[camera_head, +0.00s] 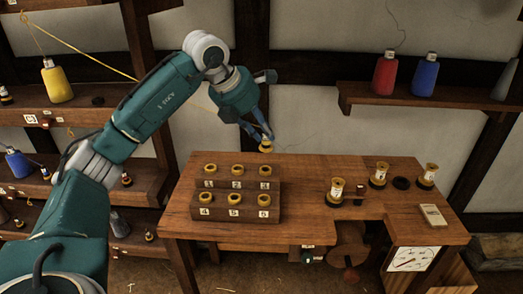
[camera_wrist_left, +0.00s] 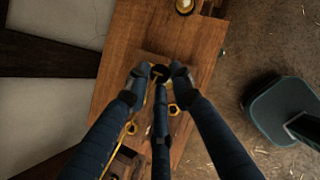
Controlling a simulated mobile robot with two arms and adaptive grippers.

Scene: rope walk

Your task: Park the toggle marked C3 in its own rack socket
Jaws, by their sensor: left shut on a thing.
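My left gripper (camera_head: 259,137) is shut on a small yellow and dark piece (camera_head: 266,147), held in the air above the back of the wooden table. In the left wrist view the held piece (camera_wrist_left: 160,72) sits dark between the fingertips; no marking on it is readable. The wooden rack (camera_head: 220,183) on the table has two stepped rows of yellow-rimmed sockets with numbered white labels. The gripper is behind and a little right of the rack, apart from it. Yellow rims (camera_wrist_left: 173,109) also show beyond the fingers in the wrist view. My right gripper is not in view.
Bobbins (camera_head: 337,190) and a small pale box (camera_head: 433,215) stand on the table's right side. A yellow line runs from the yellow cone (camera_head: 57,80) on the left shelf and passes behind my arm. A right shelf (camera_head: 420,98) holds red and blue cones.

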